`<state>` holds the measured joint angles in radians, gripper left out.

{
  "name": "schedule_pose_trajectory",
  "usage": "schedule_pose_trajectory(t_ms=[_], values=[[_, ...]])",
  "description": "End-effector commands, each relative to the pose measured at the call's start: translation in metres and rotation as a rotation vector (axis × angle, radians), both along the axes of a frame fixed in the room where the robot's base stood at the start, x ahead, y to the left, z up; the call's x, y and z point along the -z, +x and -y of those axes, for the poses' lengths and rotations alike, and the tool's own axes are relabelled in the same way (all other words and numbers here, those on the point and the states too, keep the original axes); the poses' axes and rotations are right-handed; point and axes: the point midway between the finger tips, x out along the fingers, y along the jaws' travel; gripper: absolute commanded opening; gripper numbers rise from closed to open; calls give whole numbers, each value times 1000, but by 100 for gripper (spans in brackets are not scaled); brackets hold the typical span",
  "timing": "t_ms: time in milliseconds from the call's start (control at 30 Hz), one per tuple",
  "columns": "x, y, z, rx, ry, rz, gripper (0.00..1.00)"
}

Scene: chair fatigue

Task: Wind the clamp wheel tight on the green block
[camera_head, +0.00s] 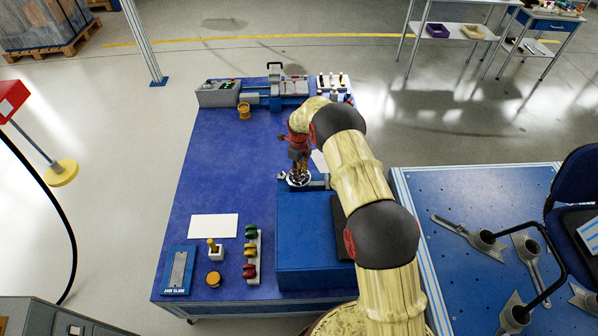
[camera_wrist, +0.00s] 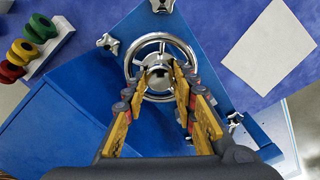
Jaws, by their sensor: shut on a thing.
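The chrome clamp wheel (camera_wrist: 160,37) lies flat under my gripper (camera_wrist: 160,76), with its rim, spokes and round hub in view. The two yellow finger pads reach down inside the rim, one on each side of the hub. My gripper is shut on the wheel. In the head view the wheel (camera_head: 290,182) shows only partly beneath my gripper (camera_head: 299,171). The wheel sits at the far edge of a blue fixture (camera_head: 308,240). I cannot make out a green block clamped under the wheel.
Star knobs (camera_wrist: 108,43) surround the wheel closely. A rack of green, yellow and red spools (camera_head: 250,252), a small post holder (camera_head: 214,252) and a blue tray (camera_head: 178,270) stand at the front left. A white sheet (camera_head: 213,227) lies flat. The table's left middle (camera_head: 225,160) is clear.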

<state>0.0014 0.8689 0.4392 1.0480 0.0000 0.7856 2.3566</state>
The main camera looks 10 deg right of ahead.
Motion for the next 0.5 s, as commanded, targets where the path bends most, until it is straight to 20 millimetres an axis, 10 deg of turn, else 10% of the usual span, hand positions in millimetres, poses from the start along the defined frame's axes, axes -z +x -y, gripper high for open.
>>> schedule_pose_trajectory(t_ms=[500], values=[[-2, 1, -1, 426, 1, 4, 2]])
